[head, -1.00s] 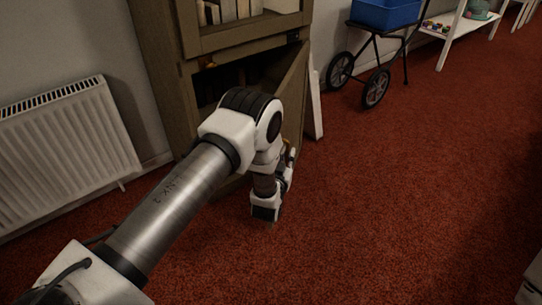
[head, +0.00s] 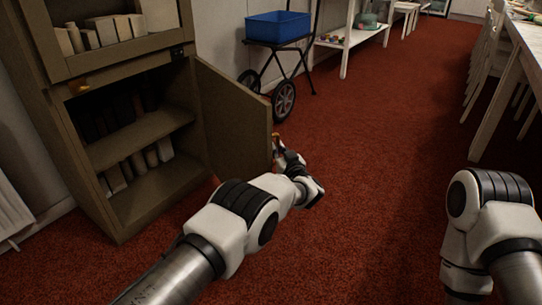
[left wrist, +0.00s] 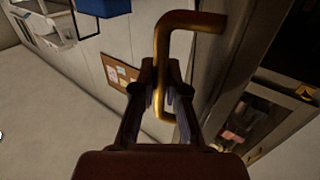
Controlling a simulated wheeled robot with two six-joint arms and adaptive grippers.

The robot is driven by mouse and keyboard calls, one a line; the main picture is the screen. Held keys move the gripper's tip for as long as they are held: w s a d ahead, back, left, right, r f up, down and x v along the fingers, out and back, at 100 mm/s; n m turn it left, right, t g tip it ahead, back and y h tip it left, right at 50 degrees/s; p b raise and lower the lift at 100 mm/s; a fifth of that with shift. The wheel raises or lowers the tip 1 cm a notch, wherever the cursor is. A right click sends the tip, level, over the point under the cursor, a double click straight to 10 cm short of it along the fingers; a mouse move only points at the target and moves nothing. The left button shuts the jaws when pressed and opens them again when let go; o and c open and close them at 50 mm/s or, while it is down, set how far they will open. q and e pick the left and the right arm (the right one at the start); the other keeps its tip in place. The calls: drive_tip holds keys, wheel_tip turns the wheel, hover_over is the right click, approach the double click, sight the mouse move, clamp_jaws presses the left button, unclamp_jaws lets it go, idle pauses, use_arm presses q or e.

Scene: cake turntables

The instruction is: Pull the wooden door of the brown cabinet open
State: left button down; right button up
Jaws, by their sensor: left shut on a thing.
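The brown cabinet (head: 62,150) stands at the left of the head view. Its lower wooden door (head: 235,125) is swung wide open, hinged on the cabinet's right side, and the shelves inside show. My left gripper (head: 278,145) is at the door's free edge. In the left wrist view, the left gripper (left wrist: 160,80) is shut on a brass door handle (left wrist: 162,48), with the bar between its fingers. My right arm shows at the right of the head view, but its gripper is not visible.
Books (head: 165,148) stand on the cabinet's inner shelves. A trolley with a blue bin (head: 278,27) stands behind the door. The red carpet (head: 385,150) in the middle is clear.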

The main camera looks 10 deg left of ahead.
use_arm(q)
drive_tip(key=shift+w+d, duration=0.3)
drive_tip(key=shift+w, duration=0.25)
use_arm(e)
drive_tip(key=shift+w+d+f, duration=0.2)
drive_tip(key=shift+w+d, duration=0.1)
use_arm(q)
drive_tip(key=c, duration=1.2)
unclamp_jaws()
drive_tip(key=shift+a, duration=0.15)
